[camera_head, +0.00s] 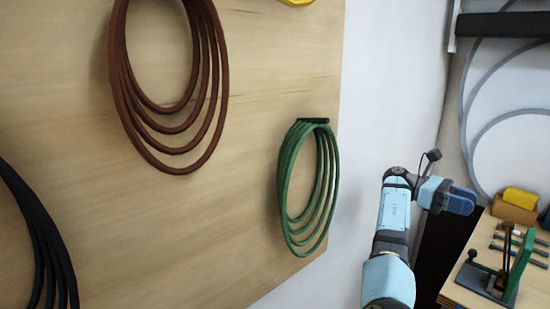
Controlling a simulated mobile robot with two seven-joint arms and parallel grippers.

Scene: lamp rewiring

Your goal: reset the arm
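My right arm rises from the lower right, light blue and dark grey. Its gripper (461,201), with dark blue fingers, is held in the air right of the wooden board and points to the right. The fingers overlap from this angle, so I cannot tell whether they are open or shut. I see nothing hanging from them. My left gripper is not in view.
A wooden board (255,55) carries a brown cable coil (128,85), a green coil (285,180) and a black coil (45,250). At right, a workbench holds a yellow box (520,198), tools and a black clamp-like fixture (480,278) beside a green upright piece (520,262).

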